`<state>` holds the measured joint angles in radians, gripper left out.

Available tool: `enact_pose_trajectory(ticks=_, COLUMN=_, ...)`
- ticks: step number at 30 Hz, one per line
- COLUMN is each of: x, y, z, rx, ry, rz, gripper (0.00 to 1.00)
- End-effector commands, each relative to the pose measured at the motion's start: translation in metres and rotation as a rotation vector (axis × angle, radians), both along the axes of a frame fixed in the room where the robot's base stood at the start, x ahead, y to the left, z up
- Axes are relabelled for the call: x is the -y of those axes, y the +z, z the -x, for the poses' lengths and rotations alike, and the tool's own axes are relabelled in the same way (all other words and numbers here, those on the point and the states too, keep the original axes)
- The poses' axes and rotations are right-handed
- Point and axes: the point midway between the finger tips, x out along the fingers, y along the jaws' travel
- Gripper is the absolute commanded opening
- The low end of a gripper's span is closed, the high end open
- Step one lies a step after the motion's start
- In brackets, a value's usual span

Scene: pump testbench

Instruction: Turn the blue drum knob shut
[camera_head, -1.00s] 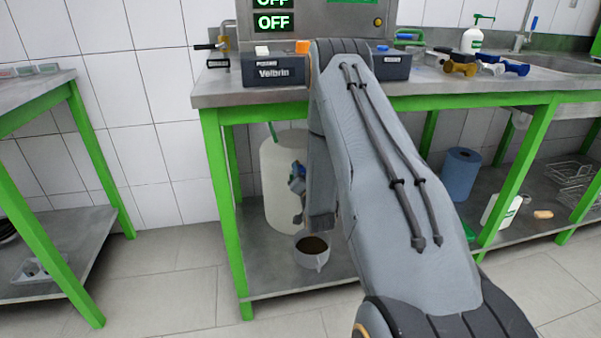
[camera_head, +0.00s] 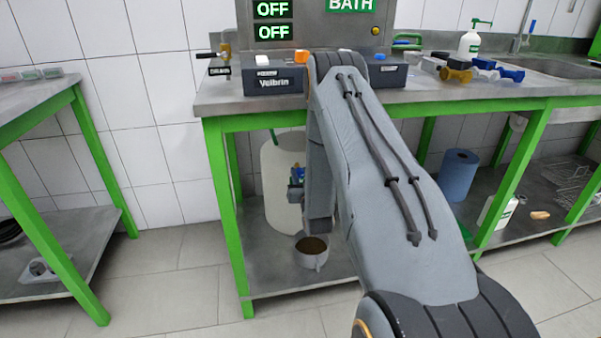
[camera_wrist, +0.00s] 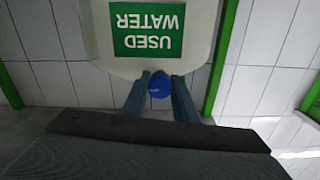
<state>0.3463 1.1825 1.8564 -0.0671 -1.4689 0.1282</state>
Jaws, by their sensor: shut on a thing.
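The white drum (camera_head: 278,190) stands on the lower shelf, partly hidden by my arm. In the wrist view the drum (camera_wrist: 105,62) appears upside down, with a green "USED WATER" label (camera_wrist: 148,28). The blue drum knob (camera_wrist: 160,86) is at its base there, between my two fingers. My gripper (camera_wrist: 158,92) is shut on the knob, one finger on each side. In the head view my gripper (camera_head: 297,178) is at the drum's front, and a bit of blue shows there. The exact angle of the knob cannot be told.
A grey cup (camera_head: 311,258) with dark contents stands on the shelf below my gripper. Green table legs (camera_head: 228,220) stand left of the drum. A blue paper roll (camera_head: 459,175) and a white bottle (camera_head: 497,210) are on the shelf to the right.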

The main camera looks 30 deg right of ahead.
Motion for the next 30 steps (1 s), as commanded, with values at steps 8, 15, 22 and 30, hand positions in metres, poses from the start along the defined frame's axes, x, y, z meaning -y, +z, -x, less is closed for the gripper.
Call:
enact_pose_trajectory(ticks=8, x=0.0004, y=0.0000, z=0.0013, rx=-0.075, ry=-0.001, rz=0.251, gripper=0.04)
enact_pose_trajectory(ticks=15, x=0.0004, y=-0.0007, z=0.0017, rx=-0.139, ry=-0.001, rz=0.470, gripper=0.04)
enact_pose_trajectory(ticks=22, x=0.0006, y=-0.0009, z=0.0017, rx=-0.200, ry=-0.001, rz=0.679, gripper=0.04)
enact_pose_trajectory(ticks=30, x=0.0010, y=-0.0006, z=0.0015, rx=-0.271, ry=-0.001, rz=0.926, gripper=0.04)
